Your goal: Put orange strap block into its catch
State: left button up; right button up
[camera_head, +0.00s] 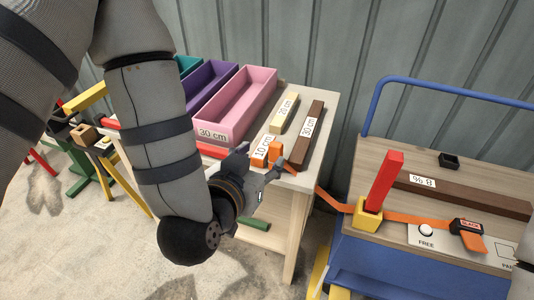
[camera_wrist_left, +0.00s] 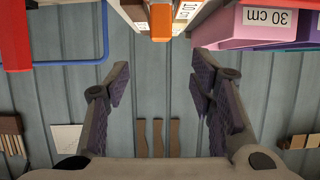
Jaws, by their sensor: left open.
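An orange block (camera_head: 275,153) sits at the front edge of the wooden table, beside the "10 cm" label; it shows at the top centre of the left wrist view (camera_wrist_left: 161,25). My left gripper (camera_head: 258,170) is open and empty, just in front of that edge; in the wrist view its fingers (camera_wrist_left: 160,72) stand apart, with the orange block beyond their tips. An orange strap (camera_head: 412,219) crosses the cart to a black piece (camera_head: 467,227) with orange below it, which appears to be the catch. I cannot tell whether the orange block joins the strap.
A blue-railed cart (camera_head: 440,170) at right carries a red post (camera_head: 384,182) in a yellow holder (camera_head: 367,215) and a brown bar (camera_head: 470,198). Pink (camera_head: 235,105) and purple (camera_head: 208,88) bins and wooden bars fill the table. A gap separates table and cart.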

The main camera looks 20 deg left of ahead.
aim_at(274, 150)
pick_arm(q)
jog(key=x, duration=0.3)
jog(key=f+b+x, duration=0.1)
jog(key=x, duration=0.3)
jog(key=b+x, duration=0.1)
jog(key=x, duration=0.3)
jog(key=shift+s+f, duration=0.15)
jog(key=shift+f, duration=0.15)
jog(key=shift+w, duration=0.45)
grip_shut()
pick_arm(e)
jog(key=shift+g, duration=0.8)
jog(key=s+f, duration=0.3)
jog(key=shift+s+d+f, duration=0.15)
jog(key=shift+d+f, duration=0.05)
